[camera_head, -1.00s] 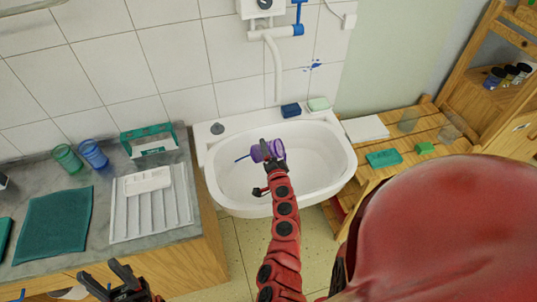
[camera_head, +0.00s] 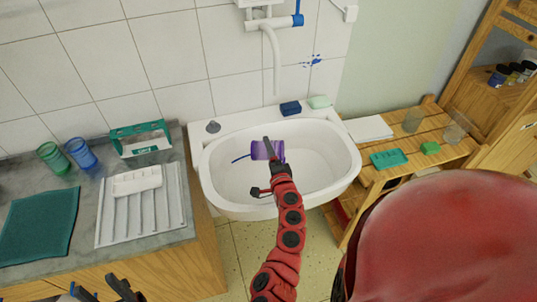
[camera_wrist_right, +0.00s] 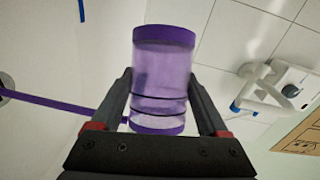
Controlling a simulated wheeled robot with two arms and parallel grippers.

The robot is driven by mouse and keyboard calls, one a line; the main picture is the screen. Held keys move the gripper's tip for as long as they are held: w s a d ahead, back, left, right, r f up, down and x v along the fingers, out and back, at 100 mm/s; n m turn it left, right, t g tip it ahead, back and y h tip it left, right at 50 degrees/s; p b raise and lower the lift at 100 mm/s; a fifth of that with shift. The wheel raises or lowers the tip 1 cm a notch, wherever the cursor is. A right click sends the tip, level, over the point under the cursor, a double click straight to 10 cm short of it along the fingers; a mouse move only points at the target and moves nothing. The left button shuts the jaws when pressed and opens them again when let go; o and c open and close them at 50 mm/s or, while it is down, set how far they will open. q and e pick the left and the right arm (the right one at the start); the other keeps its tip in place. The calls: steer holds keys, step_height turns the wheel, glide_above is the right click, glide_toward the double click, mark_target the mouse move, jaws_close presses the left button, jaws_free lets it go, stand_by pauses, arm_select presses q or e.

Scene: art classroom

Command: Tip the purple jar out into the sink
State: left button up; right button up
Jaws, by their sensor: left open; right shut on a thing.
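The purple jar (camera_head: 262,150) is held on its side above the white sink (camera_head: 330,185). My right gripper (camera_head: 271,153) is shut on it. In the right wrist view the see-through jar (camera_wrist_right: 158,75) with darker purple ends sits between the two fingers (camera_wrist_right: 160,110). A thin purple stream (camera_head: 241,159) runs from the jar's left end into the basin. In the wrist view this stream (camera_wrist_right: 60,103) reaches toward the round drain (camera_wrist_right: 4,95). My left gripper (camera_head: 103,289) is open and empty at the bottom left, partly cut off by the frame.
A white tap (camera_head: 270,50) hangs on the tiled wall above the sink. A blue sponge (camera_head: 290,108) lies on the sink's back rim. Left is a counter with a ribbed white tray (camera_head: 170,215), green cup (camera_head: 53,157) and blue cup (camera_head: 80,153). Right is a wooden slatted rack (camera_head: 385,145).

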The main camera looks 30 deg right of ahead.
steer(key=shift+s+d+r+m+t+b, duration=0.15)
steer(key=shift+d+m+t+b, duration=0.05)
steer(key=shift+m+b, duration=0.5)
steer(key=shift+s+d+r+m+t+b, duration=0.2)
steer(key=shift+m+b, duration=0.3)
steer(key=shift+b, duration=0.25)
steer(key=shift+r+m+b, duration=0.3)
steer(key=shift+m+b, duration=0.1)
steer(key=shift+m, duration=0.1)
stand_by(0.8)
